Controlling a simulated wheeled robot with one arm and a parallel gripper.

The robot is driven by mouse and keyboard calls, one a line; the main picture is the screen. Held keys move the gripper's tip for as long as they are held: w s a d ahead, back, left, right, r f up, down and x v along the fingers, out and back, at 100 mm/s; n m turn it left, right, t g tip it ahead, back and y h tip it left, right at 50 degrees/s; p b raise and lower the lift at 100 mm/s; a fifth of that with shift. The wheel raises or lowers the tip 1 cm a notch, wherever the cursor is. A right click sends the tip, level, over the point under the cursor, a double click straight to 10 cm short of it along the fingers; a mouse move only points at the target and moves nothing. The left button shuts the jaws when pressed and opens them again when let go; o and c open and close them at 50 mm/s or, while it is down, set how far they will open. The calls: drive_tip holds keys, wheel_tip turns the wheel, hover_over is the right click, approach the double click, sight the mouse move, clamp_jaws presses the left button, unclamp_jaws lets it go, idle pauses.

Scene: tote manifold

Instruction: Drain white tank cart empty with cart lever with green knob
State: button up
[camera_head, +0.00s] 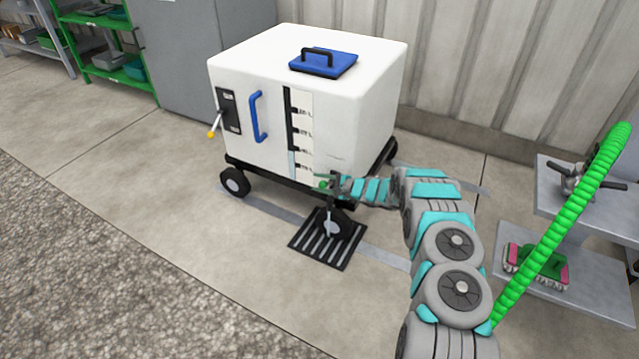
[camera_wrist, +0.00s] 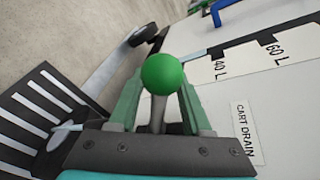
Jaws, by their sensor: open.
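The white tank cart (camera_head: 340,90) stands on dark wheels on the concrete floor, with a blue lid (camera_head: 323,62) on top. A level scale runs down its front; the wrist view shows its marks 40 L and 60 L. The cart lever's green knob (camera_wrist: 163,74) is between the fingers of my gripper (camera_wrist: 160,105), beside the "CART DRAIN" label (camera_wrist: 242,132). The fingers are open on either side of the knob and its grey stem. In the head view, my gripper (camera_head: 335,186) is at the cart's lower front corner and mostly hides the lever.
A slotted floor drain (camera_head: 325,240) lies under the cart's front corner. A yellow-tipped lever (camera_head: 214,128) and blue handle (camera_head: 258,117) are on the cart's left face. A green hose (camera_head: 560,225) and grey shelves (camera_head: 590,275) stand at right. The floor at left is clear.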

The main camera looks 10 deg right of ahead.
sight(328, 184)
drive_tip(key=v, duration=0.7)
drive_tip(key=shift+s+d+r+b, duration=0.15)
drive_tip(key=shift+s+d+b, duration=0.15)
drive_tip(key=shift+b, duration=0.1)
